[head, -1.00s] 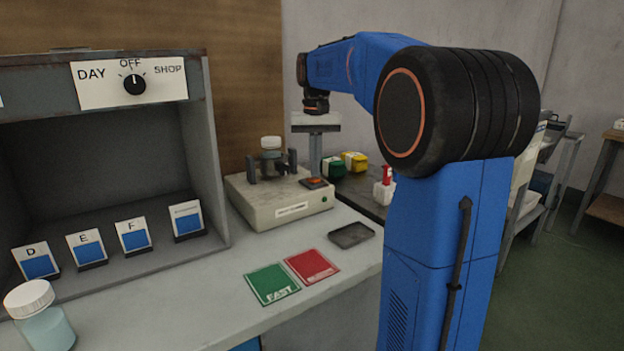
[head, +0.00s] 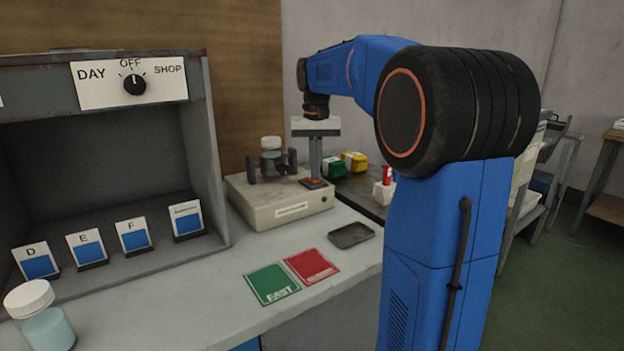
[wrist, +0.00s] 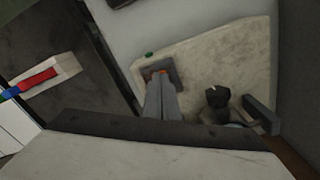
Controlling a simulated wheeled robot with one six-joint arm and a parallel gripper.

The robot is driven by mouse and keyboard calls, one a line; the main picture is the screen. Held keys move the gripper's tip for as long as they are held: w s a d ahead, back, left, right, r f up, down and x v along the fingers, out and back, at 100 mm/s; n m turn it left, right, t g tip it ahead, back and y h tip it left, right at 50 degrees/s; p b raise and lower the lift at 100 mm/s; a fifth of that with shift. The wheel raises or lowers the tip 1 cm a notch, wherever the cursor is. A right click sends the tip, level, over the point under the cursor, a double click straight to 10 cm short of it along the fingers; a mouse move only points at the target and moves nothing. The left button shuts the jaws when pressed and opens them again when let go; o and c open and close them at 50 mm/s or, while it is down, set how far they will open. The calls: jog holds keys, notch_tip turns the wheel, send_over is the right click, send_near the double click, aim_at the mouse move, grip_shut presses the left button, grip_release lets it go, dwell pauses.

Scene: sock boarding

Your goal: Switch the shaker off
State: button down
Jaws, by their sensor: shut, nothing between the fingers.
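The shaker (head: 270,206) is a beige box on the bench, with a capped jar (head: 270,158) held between dark clamps on its top. Its orange-red switch (head: 314,182) sits on a dark plate at the right of the top.
A light booth with a knob at OFF (head: 134,84) and several blue sample cards stands at left. A jar (head: 40,315) is in front. Green (head: 271,284) and red (head: 311,266) mats and a dark tray (head: 351,235) lie on the bench. Green and yellow boxes are behind.

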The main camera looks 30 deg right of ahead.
notch_tip(320, 180, up, 7)
dwell(1.1)
dwell(0.5)
